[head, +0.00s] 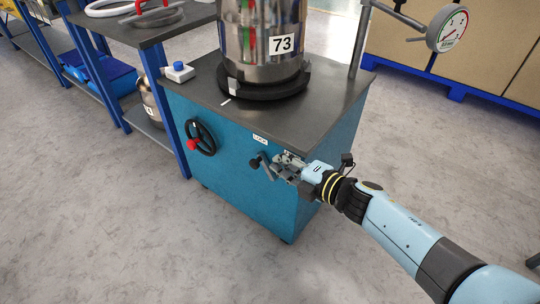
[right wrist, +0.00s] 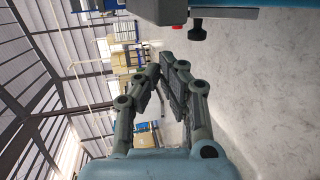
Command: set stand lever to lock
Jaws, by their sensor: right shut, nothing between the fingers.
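The stand (head: 235,185) is a teal cabinet with a dark top. A white label reading LOCK (head: 260,140) is on its front near the top edge. The stand lever (head: 265,168), grey with a dark ball knob, shows just below the label, with its knob to the left. My right gripper (head: 280,166) is shut and empty, close to the right of the lever. I cannot tell whether they touch. The gripper hides part of the stand front and a second label. In the right wrist view the fingers (right wrist: 163,76) are together. My left gripper is out of view.
A steel vessel marked 73 (head: 262,45) stands in a black ring on the stand. A black handwheel with a red knob (head: 194,145) is left of the lever. A pressure gauge (head: 450,28) is at upper right. The floor (head: 130,240) in front is clear.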

